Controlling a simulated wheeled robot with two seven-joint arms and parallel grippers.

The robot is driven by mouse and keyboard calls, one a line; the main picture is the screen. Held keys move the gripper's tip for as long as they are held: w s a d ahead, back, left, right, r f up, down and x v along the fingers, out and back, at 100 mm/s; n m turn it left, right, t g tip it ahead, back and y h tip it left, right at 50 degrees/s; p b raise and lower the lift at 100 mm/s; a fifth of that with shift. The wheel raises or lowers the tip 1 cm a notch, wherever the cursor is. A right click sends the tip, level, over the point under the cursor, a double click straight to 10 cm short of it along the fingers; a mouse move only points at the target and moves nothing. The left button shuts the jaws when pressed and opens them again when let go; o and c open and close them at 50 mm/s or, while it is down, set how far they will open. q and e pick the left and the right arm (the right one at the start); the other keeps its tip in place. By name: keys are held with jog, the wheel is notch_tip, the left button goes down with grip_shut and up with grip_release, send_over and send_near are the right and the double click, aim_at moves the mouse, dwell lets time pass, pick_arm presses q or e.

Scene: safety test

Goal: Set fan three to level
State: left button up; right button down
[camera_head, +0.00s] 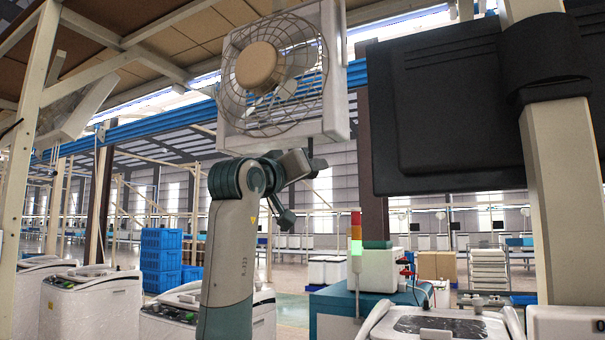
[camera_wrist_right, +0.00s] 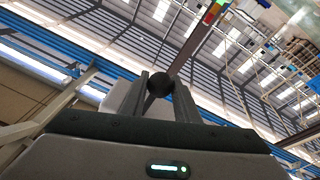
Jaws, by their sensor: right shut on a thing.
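A fan (camera_head: 257,64) with a white square housing, a round wire guard and a tan hub hangs at the upper middle of the head view. Whether it is tilted or level is hard to tell from this low angle. My right arm rises from the bottom, and my right gripper (camera_head: 312,162) is just under the fan's lower edge. In the right wrist view, the gripper's two fingers are closed on a small dark round knob (camera_wrist_right: 160,83). In the head view the knob is hard to make out from the dark gripper. My left gripper is out of view.
A large black panel (camera_head: 445,110) on a pale post (camera_head: 560,190) stands to the right. A beige post (camera_head: 30,130) stands at the left. White machines (camera_head: 90,305), blue crates (camera_head: 160,255) and a signal light (camera_head: 356,235) stand lower and farther back.

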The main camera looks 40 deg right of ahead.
jog(key=shift+s+r, duration=0.1)
jog(key=shift+r, duration=0.1)
jog(key=shift+f, duration=0.1)
jog(key=c, duration=1.4)
grip_release()
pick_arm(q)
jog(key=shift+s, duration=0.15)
pick_arm(e)
jog(key=shift+o, duration=0.2)
jog(key=shift+d+f, duration=0.1)
jog(key=shift+f, duration=0.05)
pick_arm(q)
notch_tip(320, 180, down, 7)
jog(key=b, duration=0.7)
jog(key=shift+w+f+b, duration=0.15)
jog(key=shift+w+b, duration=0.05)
jog(key=shift+b, duration=0.1)
pick_arm(e)
jog(key=v, duration=1.7)
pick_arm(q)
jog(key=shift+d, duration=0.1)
